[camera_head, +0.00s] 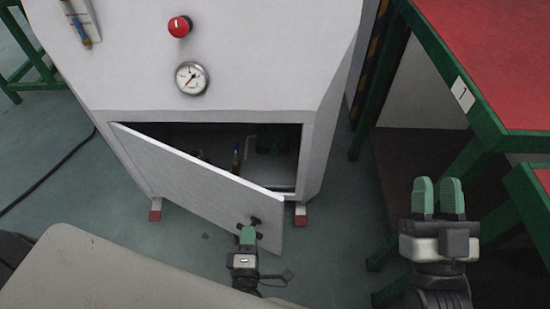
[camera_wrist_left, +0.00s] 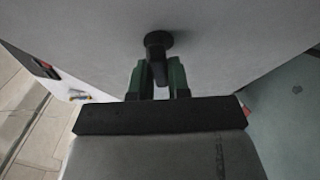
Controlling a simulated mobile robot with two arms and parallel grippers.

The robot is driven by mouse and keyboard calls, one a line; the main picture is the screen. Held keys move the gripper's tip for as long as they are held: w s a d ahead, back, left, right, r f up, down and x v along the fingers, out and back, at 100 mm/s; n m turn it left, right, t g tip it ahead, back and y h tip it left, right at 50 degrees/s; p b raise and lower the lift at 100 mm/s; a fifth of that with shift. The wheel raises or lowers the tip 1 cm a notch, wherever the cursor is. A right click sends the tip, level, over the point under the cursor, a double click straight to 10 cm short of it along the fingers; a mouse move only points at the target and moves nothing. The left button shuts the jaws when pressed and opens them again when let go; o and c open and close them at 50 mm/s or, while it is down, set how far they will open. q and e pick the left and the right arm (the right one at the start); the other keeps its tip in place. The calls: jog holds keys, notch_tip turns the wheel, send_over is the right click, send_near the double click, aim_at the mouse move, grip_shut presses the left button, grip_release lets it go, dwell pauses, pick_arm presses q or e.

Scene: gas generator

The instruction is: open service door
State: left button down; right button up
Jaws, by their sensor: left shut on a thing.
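The white service door (camera_head: 205,178) at the bottom of the white generator cabinet (camera_head: 235,55) stands partly open. It is hinged at its left side, and its right end is swung out toward me. My left gripper (camera_head: 248,235) is shut on the black door knob (camera_head: 255,221) near the door's right end. In the left wrist view the green fingers hold the knob (camera_wrist_left: 157,55) between them, against the pale door face (camera_wrist_left: 100,35). My right gripper (camera_head: 438,198) is empty, to the right of the cabinet; its two green fingers stand side by side with a narrow gap.
Dark parts (camera_head: 270,150) show inside the cabinet opening. A red button (camera_head: 179,26) and a gauge (camera_head: 191,78) are on the front panel. A red-topped table with a green frame (camera_head: 480,60) stands at the right, close to my right gripper. A black cable (camera_head: 50,172) lies on the floor at the left.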

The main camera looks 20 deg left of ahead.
pick_arm(q)
jog(key=shift+s+a+p, duration=0.15)
jog(key=shift+s+a, duration=0.15)
jog(key=shift+s, duration=0.6)
jog(key=shift+s+a+p, duration=0.15)
jog(key=shift+s+a, duration=0.1)
jog(key=shift+s, duration=0.65)
pick_arm(e)
jog(key=shift+w+d+f+g+h, duration=0.15)
jog(key=shift+w+f+g+h, duration=0.3)
jog(key=shift+f+g, duration=0.35)
pick_arm(q)
jog(key=c, duration=0.7)
grip_release()
pick_arm(e)
jog(key=shift+y, duration=0.25)
pick_arm(q)
jog(key=shift+v, duration=3.5)
pick_arm(e)
jog(key=shift+f+g, duration=0.4)
jog(key=shift+f, duration=0.05)
jog(key=shift+w+r, duration=0.1)
